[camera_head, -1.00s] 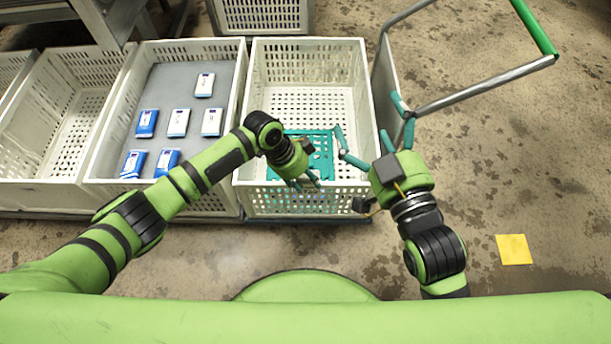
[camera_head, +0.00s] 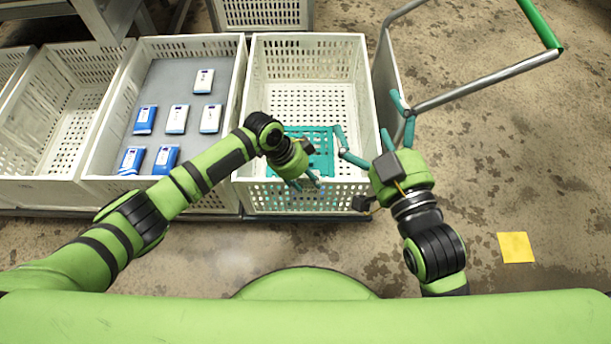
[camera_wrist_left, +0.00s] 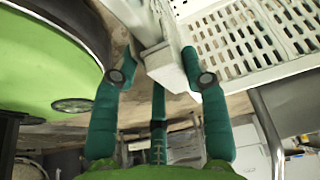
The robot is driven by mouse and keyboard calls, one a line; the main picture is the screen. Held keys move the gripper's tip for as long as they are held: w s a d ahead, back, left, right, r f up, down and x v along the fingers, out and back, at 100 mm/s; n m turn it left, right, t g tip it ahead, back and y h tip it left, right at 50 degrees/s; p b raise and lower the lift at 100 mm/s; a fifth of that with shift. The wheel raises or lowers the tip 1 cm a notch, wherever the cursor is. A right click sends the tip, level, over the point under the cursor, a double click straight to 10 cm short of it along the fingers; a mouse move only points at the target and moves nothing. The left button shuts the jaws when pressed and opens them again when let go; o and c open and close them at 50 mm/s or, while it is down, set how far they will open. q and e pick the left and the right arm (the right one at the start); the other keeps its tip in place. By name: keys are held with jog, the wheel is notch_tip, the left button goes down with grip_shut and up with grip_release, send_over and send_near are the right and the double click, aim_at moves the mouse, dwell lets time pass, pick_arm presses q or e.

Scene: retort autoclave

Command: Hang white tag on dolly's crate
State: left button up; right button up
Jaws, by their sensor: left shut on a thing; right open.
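The crate with the teal patch (camera_head: 357,60) is white, slotted and open-topped, in the middle of the head view. My left gripper (camera_head: 305,184) is at its near wall, low over the rim. In the left wrist view, the fingers of my left gripper (camera_wrist_left: 160,72) straddle a white piece (camera_wrist_left: 166,66) by a slotted white wall. I cannot tell whether it is the tag or the crate's rim. No separate white tag can be made out. My right gripper (camera_head: 372,136) is open and empty, its fingers spread near the crate's right wall.
A teal slotted patch (camera_head: 318,140) lies in the crate's near part. A crate (camera_head: 215,47) holding several blue-white packs (camera_head: 179,119) stands to its left. A grey frame with a green handle (camera_head: 538,22) stands right. A yellow square (camera_head: 516,247) lies on open floor.

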pick_arm(q)
jog(key=o, duration=1.1)
jog(key=v, duration=1.2)
